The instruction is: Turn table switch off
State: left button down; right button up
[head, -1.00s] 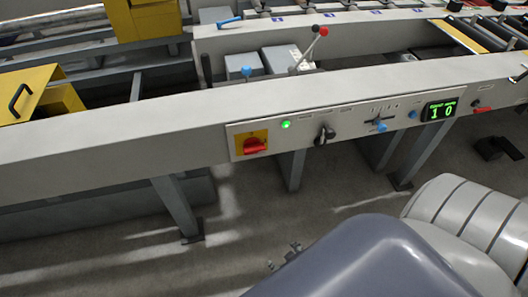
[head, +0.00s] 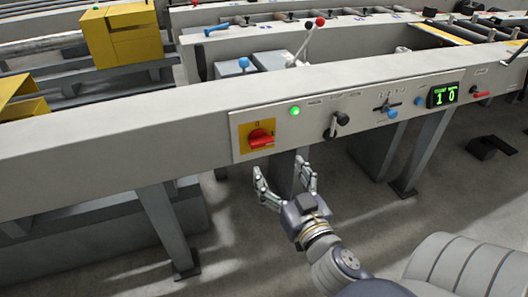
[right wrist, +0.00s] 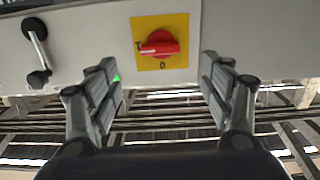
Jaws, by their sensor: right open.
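The table switch (head: 261,138) is a red rotary knob on a yellow plate on the front panel of the long grey table (head: 95,138). In the right wrist view, which appears upside down, the knob (right wrist: 160,44) lies roughly sideways. A "0" mark shows below it there, and another mark at its left end. My right gripper (head: 281,172) is open and empty, just below and in front of the switch in the head view. In the right wrist view its fingers (right wrist: 158,66) stand on both sides of the knob, apart from it. My left gripper is not in view.
A green lamp (head: 295,111) is lit beside the switch. Further right are a black lever (head: 337,125), a blue-knobbed selector (head: 390,113), a display reading "1 0" (head: 443,95) and a small red lever (head: 480,94). Table legs stand below.

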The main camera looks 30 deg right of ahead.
aim_at(263, 145)
jog(key=x, duration=0.9)
jog(key=shift+w, duration=0.1)
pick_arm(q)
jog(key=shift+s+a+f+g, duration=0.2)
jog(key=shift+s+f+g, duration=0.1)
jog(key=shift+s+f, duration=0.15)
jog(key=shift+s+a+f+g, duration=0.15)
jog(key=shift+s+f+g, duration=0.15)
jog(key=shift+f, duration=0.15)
pick_arm(e)
jog(key=shift+w+d, duration=0.15)
jog(key=shift+w, duration=0.5)
pick_arm(q)
jog(key=shift+p, duration=0.3)
pick_arm(e)
jog(key=c, duration=1.1)
